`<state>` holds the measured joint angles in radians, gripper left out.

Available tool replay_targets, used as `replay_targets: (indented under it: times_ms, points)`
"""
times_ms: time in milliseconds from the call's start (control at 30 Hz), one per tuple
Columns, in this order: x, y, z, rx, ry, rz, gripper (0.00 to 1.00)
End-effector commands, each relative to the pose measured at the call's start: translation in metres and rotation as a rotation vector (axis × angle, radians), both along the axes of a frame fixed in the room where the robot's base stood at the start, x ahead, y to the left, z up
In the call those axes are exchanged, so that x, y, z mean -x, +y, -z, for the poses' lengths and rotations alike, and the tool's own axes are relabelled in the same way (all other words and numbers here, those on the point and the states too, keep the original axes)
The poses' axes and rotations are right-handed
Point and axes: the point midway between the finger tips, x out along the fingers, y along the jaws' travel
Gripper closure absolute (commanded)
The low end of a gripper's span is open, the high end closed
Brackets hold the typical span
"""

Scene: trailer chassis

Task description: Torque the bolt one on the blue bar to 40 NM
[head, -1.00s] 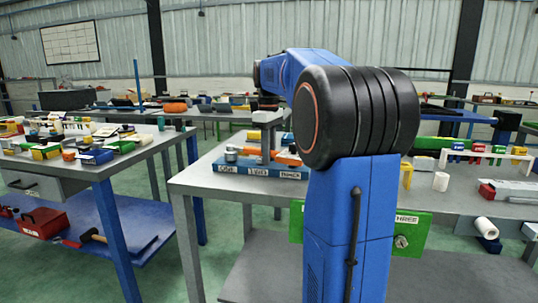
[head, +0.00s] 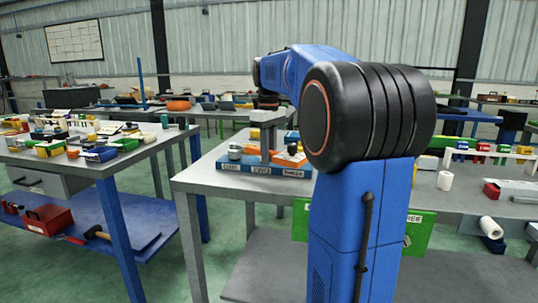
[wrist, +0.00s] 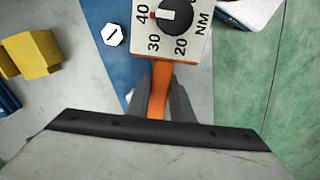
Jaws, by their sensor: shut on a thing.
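The blue bar (head: 250,168) lies on the middle bench, with white labels along its front, the last reading THREE. In the wrist view a white hexagonal bolt head (wrist: 114,34) sits on the blue bar (wrist: 118,72), left of the torque tool; its number cannot be read. My gripper (wrist: 160,95) is shut on the orange handle of the torque tool (wrist: 193,45). The tool's dial shows 20, 30, 40 and NM, its red mark pointing near 40. In the head view my gripper (head: 266,150) hangs low over the bar. The tool's far end is out of the wrist view.
A yellow block (wrist: 32,52) lies left of the bar. A green bar (head: 421,230) hangs at the bench front, partly behind my arm. A cluttered bench (head: 150,150) stands left, across an open floor gap.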

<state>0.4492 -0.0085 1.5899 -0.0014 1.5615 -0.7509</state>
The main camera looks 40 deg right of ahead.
Motion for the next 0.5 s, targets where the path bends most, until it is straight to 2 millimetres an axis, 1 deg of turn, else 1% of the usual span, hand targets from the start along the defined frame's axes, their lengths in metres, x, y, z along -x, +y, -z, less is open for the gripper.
replay_targets:
  times_ms: [167, 500]
  points:
    - [0.000, 0.001, -0.001, 0.001, -0.001, 0.005, 1.00]
    - [0.002, 0.011, -0.001, 0.001, -0.001, 0.067, 1.00]
